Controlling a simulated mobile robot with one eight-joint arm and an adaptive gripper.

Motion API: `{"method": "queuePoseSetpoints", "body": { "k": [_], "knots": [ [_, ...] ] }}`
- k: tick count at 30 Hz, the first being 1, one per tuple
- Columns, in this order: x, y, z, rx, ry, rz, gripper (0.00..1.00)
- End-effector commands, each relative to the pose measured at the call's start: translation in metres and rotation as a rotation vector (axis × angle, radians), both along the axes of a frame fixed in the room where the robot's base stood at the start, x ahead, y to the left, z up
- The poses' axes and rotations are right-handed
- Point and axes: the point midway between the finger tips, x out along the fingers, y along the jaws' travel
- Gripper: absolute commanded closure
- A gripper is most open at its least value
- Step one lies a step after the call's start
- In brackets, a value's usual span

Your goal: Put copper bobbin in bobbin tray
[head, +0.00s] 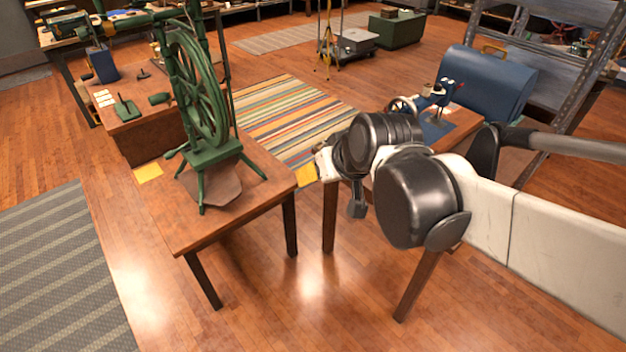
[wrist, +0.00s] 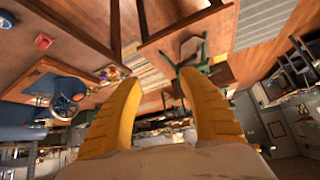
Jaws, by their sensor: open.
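My gripper (wrist: 158,84) is open, with its two yellow fingers apart and nothing between them. In the head view, a yellow finger (head: 306,175) shows just beyond the right edge of the spinning-wheel table, while my arm hides much of the gripper. I cannot make out a copper bobbin for certain in either view. I also cannot pick out a bobbin tray. A green spinning wheel (head: 200,95) stands on a wooden table (head: 235,215); the wheel also shows in the wrist view (wrist: 198,78). The tabletop behind my arm is partly hidden.
A blue sewing machine (head: 437,100) and a large blue case (head: 487,82) are at the right, partly behind my arm. A yellow sheet (head: 149,172) lies on the wheel's table. A striped rug (head: 290,120) and open wooden floor (head: 285,300) surround the tables.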

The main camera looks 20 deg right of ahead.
Motion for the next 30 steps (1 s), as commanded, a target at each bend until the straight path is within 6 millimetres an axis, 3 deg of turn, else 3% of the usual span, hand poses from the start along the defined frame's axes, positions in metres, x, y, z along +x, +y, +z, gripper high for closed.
{"method": "queuePoseSetpoints", "body": {
  "k": [1, 3, 6, 9, 13, 30],
  "knots": [
    [-0.025, 0.006, -0.002, -0.009, 0.020, -0.002, 0.52],
    [-0.054, 0.008, -0.006, -0.022, 0.048, -0.013, 0.52],
    [-0.084, 0.009, -0.013, -0.035, 0.075, -0.028, 0.52],
    [-0.101, 0.009, -0.018, -0.045, 0.090, -0.040, 0.52],
    [-0.108, 0.008, -0.020, -0.051, 0.098, -0.046, 0.52],
    [-0.108, 0.008, -0.020, -0.050, 0.097, -0.045, 0.52]
  ]
}}
